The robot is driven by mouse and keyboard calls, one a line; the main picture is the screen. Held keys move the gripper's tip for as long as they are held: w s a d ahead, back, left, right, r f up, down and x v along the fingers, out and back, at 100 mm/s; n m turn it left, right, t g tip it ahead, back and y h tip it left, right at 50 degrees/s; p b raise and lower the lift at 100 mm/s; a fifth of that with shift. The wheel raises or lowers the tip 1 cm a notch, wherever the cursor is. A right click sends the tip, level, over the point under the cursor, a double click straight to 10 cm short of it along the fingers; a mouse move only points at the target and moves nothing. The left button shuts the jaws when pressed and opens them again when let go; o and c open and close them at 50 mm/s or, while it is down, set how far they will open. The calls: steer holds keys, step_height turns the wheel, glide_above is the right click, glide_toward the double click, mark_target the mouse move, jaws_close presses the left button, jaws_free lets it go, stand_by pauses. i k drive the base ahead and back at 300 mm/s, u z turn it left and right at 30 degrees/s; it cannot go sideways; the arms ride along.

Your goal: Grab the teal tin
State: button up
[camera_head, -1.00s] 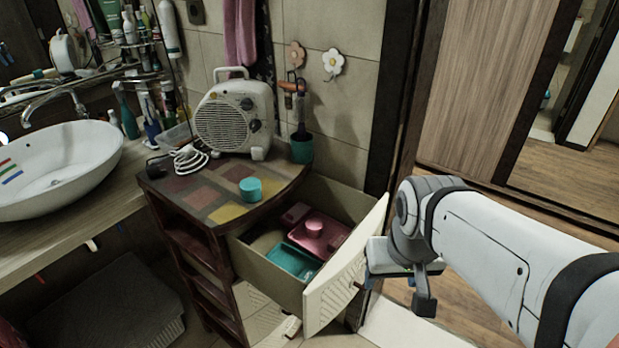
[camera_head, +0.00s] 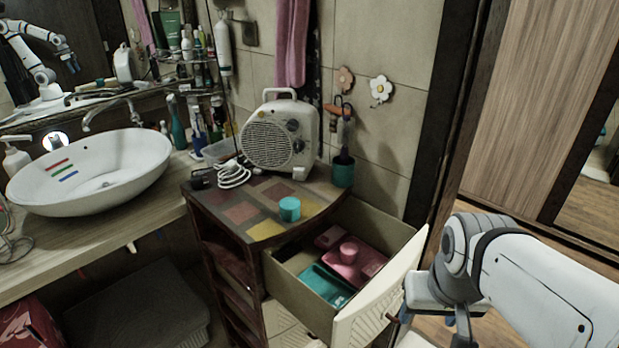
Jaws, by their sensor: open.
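The teal tin (camera_head: 289,209) is a small round can standing on the front part of the patterned cabinet top (camera_head: 240,205). My gripper (camera_head: 432,312) is at the lower right, beside the outer side of the open drawer's front. It is open and well apart from the tin, to its right and lower in the picture. Part of the gripper is hidden or cut off near the bottom edge.
The open drawer (camera_head: 385,300) juts out between tin and gripper, holding a teal tray (camera_head: 328,287), a pink box (camera_head: 355,268) and a pink round tin (camera_head: 348,251). Behind the teal tin stand a fan heater (camera_head: 275,140) and a dark teal cup (camera_head: 342,172). A basin (camera_head: 100,165) is at left.

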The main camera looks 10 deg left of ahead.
mark_target(289, 208)
steer(key=z, duration=2.6)
steer(key=k, duration=1.6)
steer(key=u, duration=2.4)
steer(key=i, duration=1)
steer(key=u, duration=0.05)
